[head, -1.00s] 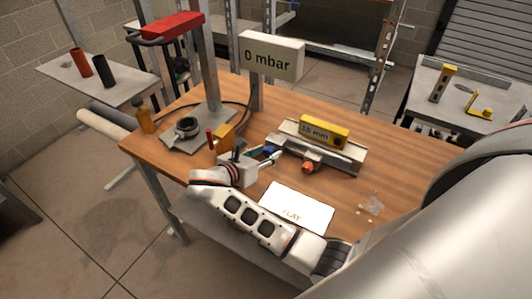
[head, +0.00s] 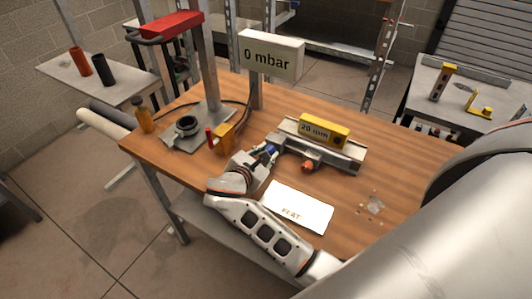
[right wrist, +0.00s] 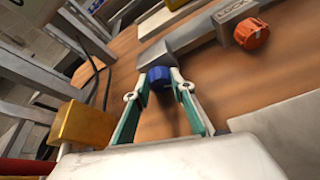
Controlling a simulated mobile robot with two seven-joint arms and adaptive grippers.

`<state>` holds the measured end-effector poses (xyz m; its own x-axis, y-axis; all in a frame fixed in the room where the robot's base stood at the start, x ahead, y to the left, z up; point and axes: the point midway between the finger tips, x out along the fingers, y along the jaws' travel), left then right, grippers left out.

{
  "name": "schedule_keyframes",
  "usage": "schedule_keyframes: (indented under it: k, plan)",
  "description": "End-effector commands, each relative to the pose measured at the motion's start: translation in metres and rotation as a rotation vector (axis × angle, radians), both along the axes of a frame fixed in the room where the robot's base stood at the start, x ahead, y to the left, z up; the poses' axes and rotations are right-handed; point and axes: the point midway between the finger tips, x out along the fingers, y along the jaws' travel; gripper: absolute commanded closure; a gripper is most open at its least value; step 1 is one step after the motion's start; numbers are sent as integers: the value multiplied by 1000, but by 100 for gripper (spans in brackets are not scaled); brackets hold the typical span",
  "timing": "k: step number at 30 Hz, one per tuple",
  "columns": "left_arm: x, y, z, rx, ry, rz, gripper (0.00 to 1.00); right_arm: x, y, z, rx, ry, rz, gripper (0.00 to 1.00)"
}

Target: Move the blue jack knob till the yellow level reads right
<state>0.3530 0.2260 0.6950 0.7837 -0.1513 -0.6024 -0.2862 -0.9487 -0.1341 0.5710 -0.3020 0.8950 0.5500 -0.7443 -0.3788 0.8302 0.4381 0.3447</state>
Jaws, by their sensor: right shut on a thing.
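The yellow level (head: 323,132) sits on a grey metal jack bed (head: 340,152) on the wooden bench, and its display reads about 20 mm. The blue jack knob (right wrist: 158,77) is at the near left end of the jack. My right gripper (right wrist: 163,75) is shut on the blue knob, with a fingertip on each side of it. In the head view the right gripper (head: 268,153) meets the jack's left end and partly hides the knob. An orange lock knob (head: 307,167) is on the jack's front; it also shows in the right wrist view (right wrist: 251,33). My left gripper is out of view.
A "0 mbar" sign (head: 271,55) stands behind. A yellow-orange block (head: 222,138) and a press stand (head: 184,132) are left of my gripper. The bench's right part is mostly clear.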

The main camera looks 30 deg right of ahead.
Motion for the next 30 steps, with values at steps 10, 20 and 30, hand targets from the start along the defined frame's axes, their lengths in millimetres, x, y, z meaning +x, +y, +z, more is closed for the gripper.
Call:
schedule_keyframes:
  k: [10,20,30]
  plan:
    - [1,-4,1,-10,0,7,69,0,-1,0,-2,2,-1,59]
    - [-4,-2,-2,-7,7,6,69,0,0,8,-1,1,-1,59]
    - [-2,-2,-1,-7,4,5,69,1,0,67,1,-3,-2,59]
